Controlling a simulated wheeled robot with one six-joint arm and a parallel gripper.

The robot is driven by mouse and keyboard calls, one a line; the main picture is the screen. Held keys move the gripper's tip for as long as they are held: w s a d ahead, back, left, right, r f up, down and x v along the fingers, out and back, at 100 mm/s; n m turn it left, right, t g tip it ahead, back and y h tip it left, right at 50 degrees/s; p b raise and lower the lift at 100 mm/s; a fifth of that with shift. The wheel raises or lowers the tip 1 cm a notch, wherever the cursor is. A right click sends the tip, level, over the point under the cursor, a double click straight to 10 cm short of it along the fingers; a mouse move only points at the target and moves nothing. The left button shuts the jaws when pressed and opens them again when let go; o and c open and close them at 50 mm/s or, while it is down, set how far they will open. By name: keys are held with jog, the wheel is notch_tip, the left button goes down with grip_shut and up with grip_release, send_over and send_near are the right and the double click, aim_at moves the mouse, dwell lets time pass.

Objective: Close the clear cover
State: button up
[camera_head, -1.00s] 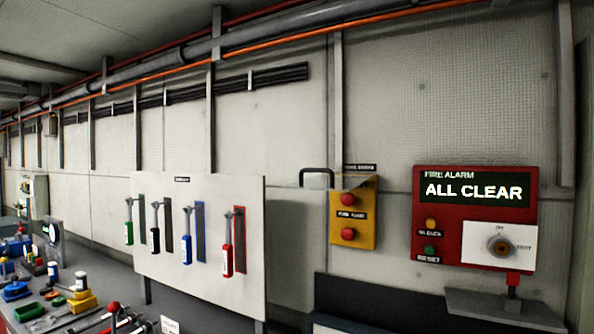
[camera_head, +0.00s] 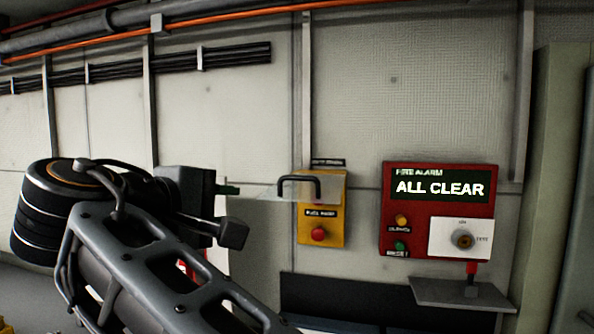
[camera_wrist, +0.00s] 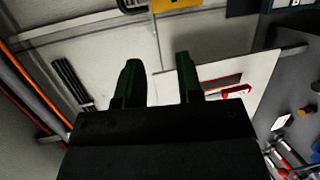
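The clear cover (camera_head: 268,193) is a thin see-through flap with a black handle (camera_head: 300,180). It is raised and sticks out from the upper part of the yellow box (camera_head: 310,238) on the wall. A red button (camera_head: 318,234) shows on the box below the flap. My gripper (camera_head: 229,189) is left of the cover in the head view, with green fingertips close to the flap's left edge; I cannot tell if they touch it. In the wrist view the two green fingers (camera_wrist: 158,70) are apart with nothing between them. The yellow box (camera_wrist: 178,4) is cut off at the top edge there.
A red fire alarm panel (camera_head: 438,230) reading "ALL CLEAR" is right of the yellow box, above a small grey shelf (camera_head: 465,292). In the wrist view, a white tool board (camera_wrist: 262,75) with a red-handled tool (camera_wrist: 236,91) is to the right. Pipes run along the wall top.

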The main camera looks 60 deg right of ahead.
jog(key=m+g+h, duration=0.1)
jog(key=m+g, duration=0.1)
send_near(296, 178)
jog(key=d+p, duration=0.1)
jog(key=d, duration=0.2)
jog(key=d+p, duration=0.1)
jog(key=d, duration=0.3)
jog(key=s+d+f+p, duration=0.1)
jog(key=d, duration=0.2)
jog(key=shift+s+d+f, duration=0.1)
jog(key=shift+d, duration=0.05)
grip_shut()
dwell(0.5)
